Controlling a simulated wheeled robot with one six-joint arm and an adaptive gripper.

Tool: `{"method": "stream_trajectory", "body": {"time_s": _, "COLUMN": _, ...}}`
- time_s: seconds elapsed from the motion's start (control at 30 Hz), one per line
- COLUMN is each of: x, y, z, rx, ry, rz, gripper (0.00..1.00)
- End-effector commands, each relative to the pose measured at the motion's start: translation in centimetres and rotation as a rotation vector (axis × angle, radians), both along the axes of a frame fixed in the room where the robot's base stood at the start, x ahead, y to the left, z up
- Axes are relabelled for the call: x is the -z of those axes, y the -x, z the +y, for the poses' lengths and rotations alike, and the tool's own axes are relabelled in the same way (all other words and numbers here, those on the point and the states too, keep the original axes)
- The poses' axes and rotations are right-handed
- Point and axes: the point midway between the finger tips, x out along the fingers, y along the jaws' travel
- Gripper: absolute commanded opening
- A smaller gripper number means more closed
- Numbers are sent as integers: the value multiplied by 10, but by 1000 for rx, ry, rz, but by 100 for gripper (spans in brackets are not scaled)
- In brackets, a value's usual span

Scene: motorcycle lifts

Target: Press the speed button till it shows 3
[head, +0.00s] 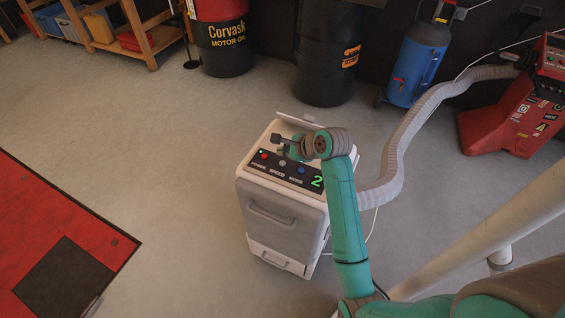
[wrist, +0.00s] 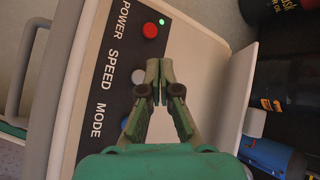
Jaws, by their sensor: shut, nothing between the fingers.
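A white and grey wheeled machine (head: 285,215) has a black control panel with POWER, SPEED and MODE labels. Its display (head: 317,182) shows a green 2. The grey speed button (head: 282,163) sits between the red power button (head: 264,155) and the blue mode button (head: 301,170). In the wrist view the speed button (wrist: 138,77) is just left of my fingertips, beside the finger and partly uncovered. My gripper (wrist: 159,64) is shut and empty, pointing down over the panel's edge. Whether it touches the machine I cannot tell. A green light (wrist: 162,21) glows by the power button.
A grey corrugated hose (head: 402,135) runs from behind the machine to a red unit (head: 520,110) at right. Oil drums (head: 222,35) and a blue tank (head: 414,70) stand behind. A red lift platform (head: 60,235) lies at left. Floor between is clear.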

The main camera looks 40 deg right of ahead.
Motion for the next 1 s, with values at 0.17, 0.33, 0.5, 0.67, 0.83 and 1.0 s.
{"method": "stream_trajectory", "body": {"time_s": 0.17, "x": -16, "y": 0, "z": 0, "rx": -1, "ry": 2, "rz": -2, "gripper": 0}}
{"method": "stream_trajectory", "body": {"time_s": 0.33, "x": -25, "y": 0, "z": 0, "rx": 0, "ry": 1, "rz": -1, "gripper": 0}}
{"method": "stream_trajectory", "body": {"time_s": 0.5, "x": -27, "y": 0, "z": 0, "rx": 0, "ry": 0, "rz": 0, "gripper": 0}}
{"method": "stream_trajectory", "body": {"time_s": 0.67, "x": -27, "y": 0, "z": 0, "rx": 0, "ry": 0, "rz": 0, "gripper": 0}}
{"method": "stream_trajectory", "body": {"time_s": 0.83, "x": -27, "y": 0, "z": 0, "rx": 0, "ry": 0, "rz": 0, "gripper": 0}}
{"method": "stream_trajectory", "body": {"time_s": 1.0, "x": -26, "y": 0, "z": 0, "rx": 0, "ry": 0, "rz": 0, "gripper": 0}}
